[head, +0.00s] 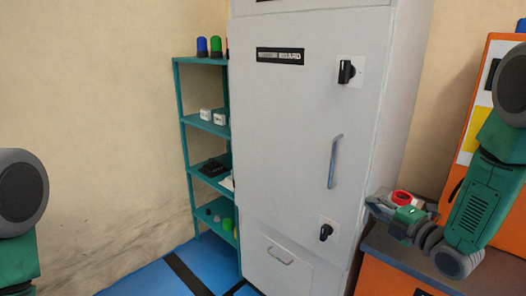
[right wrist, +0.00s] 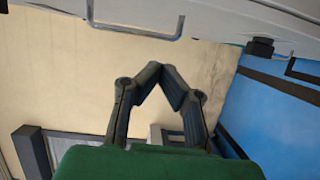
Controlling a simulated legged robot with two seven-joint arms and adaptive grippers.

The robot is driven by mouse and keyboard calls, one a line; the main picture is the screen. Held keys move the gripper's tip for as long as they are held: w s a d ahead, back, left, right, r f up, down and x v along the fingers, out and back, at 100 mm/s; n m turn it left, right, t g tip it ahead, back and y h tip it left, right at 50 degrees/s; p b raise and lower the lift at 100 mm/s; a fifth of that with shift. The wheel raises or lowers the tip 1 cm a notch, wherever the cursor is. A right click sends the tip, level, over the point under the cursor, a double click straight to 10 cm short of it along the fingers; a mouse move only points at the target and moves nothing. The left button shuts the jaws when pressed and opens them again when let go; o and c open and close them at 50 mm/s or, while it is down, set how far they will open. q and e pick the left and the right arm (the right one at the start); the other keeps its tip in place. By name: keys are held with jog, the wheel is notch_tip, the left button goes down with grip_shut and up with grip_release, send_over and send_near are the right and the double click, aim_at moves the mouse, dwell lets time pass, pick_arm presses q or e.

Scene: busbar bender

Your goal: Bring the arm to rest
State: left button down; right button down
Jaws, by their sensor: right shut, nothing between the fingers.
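My right arm comes in from the right in the head view, with green and dark grey links. Its gripper (head: 383,207) is in front of the lower right side of the grey cabinet, over the orange bench's dark top. In the right wrist view the two dark fingers (right wrist: 164,78) meet at their tips, with nothing between them. Of my left arm only a grey and green piece shows at the left edge of the head view; its gripper is out of view.
The tall grey cabinet (head: 305,120) has two black knobs and a handle (head: 334,160). A teal shelf (head: 180,100) with lamps and small parts stands to its left. A red round object (head: 402,197) is close behind the right gripper. Blue floor (head: 145,280) is clear at the lower left.

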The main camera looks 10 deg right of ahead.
jog(key=s+a+f+m+g+h+b, duration=0.1)
jog(key=s+a+f+m+g+h, duration=0.2)
jog(key=s+f+m, duration=0.6)
jog(key=s+a+f+m+g+h, duration=0.1)
jog(key=s+a+f+m+g, duration=0.3)
jog(key=f, duration=0.9)
jog(key=s+f+m+g+h, duration=0.1)
jog(key=s+f+m+g, duration=0.2)
jog(key=s, duration=0.9)
jog(key=s+f+m+g+b, duration=0.1)
jog(key=s+f+m+g, duration=0.3)
jog(key=s, duration=0.9)
jog(key=shift+a+m+g+h, duration=0.2)
jog(key=shift+m+g+h, duration=0.25)
jog(key=shift+g, duration=0.55)
jog(key=shift+a, duration=0.3)
